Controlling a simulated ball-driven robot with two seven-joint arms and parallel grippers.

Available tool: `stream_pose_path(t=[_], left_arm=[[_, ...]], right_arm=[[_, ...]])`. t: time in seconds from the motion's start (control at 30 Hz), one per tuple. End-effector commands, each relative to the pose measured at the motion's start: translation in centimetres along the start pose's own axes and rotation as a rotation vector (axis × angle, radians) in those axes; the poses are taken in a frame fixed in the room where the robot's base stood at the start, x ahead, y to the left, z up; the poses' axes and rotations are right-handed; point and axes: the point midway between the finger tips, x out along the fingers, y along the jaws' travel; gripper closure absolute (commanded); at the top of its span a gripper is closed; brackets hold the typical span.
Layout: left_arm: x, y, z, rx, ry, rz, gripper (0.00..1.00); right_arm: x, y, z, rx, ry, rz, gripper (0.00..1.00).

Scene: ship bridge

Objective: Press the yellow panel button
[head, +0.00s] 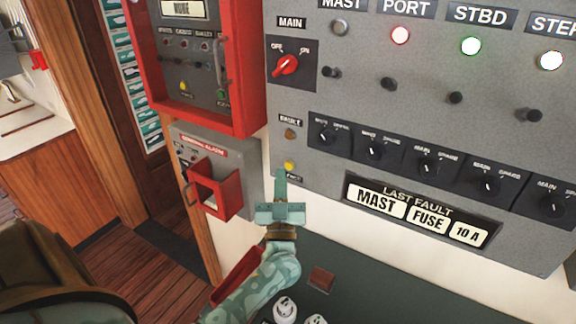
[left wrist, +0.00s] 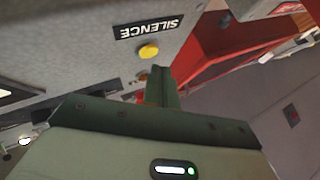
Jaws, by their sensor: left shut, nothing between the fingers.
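The yellow panel button (head: 289,166) sits low on the left side of the grey panel, under an amber FAULT lamp (head: 290,134). In the left wrist view the yellow button (left wrist: 149,51) shows upside down beside a SILENCE label (left wrist: 150,27). My left gripper (head: 281,173) is shut and empty, its fingers pointing up just left of and below the button in the head view. In the left wrist view its fingertips (left wrist: 160,70) lie just below the button. I cannot tell whether they touch it. My right gripper is not in view.
A red-framed box (head: 245,120) with another yellow button (head: 183,86) is at the left. Below it a red guard (head: 213,190) juts out from the general alarm box. A red rotary switch (head: 286,65) and several black knobs are on the panel. A dark console top lies below.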

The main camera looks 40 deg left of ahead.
Motion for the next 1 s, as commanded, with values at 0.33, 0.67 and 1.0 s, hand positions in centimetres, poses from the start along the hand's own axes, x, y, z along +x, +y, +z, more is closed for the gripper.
stream_pose_path(t=[0.33, 0.67, 1.0], left_arm=[[-1.3, -1.1, -1.2, 0.000, -0.001, 0.000, 1.00], [-3.3, -2.4, -2.5, -0.001, 0.000, 0.000, 1.00], [-3.5, -2.5, -2.5, 0.000, 0.000, 0.000, 1.00]], right_arm=[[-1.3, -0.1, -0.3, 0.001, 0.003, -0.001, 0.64], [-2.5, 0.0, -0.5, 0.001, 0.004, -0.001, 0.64], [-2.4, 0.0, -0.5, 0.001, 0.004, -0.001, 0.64]])
